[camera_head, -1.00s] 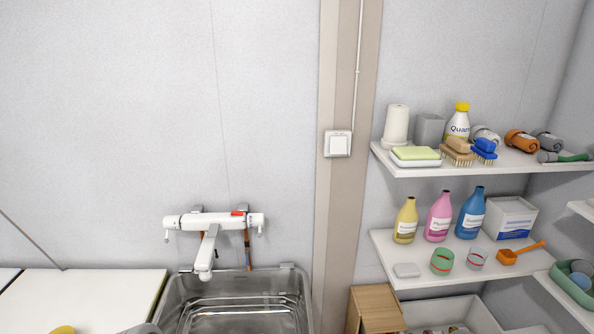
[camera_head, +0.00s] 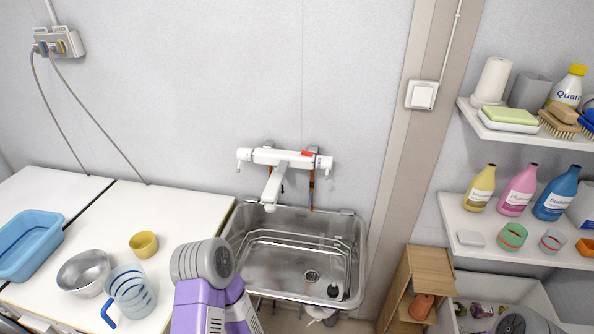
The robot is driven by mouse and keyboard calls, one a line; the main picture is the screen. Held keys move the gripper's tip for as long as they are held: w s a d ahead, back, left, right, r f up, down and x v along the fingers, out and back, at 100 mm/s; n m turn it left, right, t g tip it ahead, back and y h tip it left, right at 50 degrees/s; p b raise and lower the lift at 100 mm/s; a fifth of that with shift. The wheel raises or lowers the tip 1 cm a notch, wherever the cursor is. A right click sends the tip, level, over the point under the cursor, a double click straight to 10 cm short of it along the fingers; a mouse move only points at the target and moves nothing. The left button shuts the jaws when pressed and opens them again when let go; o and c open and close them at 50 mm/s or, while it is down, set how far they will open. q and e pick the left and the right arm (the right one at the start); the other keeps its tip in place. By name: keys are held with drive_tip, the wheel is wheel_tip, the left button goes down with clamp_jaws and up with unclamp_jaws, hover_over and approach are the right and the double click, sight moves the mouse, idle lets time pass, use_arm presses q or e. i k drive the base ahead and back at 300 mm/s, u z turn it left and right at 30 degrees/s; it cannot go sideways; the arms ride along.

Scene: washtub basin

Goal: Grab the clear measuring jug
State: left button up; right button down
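The clear measuring jug (camera_head: 131,291) stands on the white counter at the lower left of the head view. It is see-through with blue bands, and its blue handle points to the lower left. It is close to a steel bowl on its left. A purple and grey link of my own arm (camera_head: 203,272) rises just right of the jug, apart from it in the picture. Neither gripper's fingers show in this view.
On the counter (camera_head: 185,203) are the steel bowl (camera_head: 84,271), a yellow cup (camera_head: 144,244) and a blue tub (camera_head: 28,245). A steel sink (camera_head: 350,262) with a white tap (camera_head: 285,160) is right of it. Shelves with bottles (camera_head: 517,192) stand at right.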

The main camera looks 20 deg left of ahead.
sight(127, 286)
drive_tip(key=u, duration=2.55)
drive_tip(key=i, duration=0.4)
drive_tip(key=z, duration=0.05)
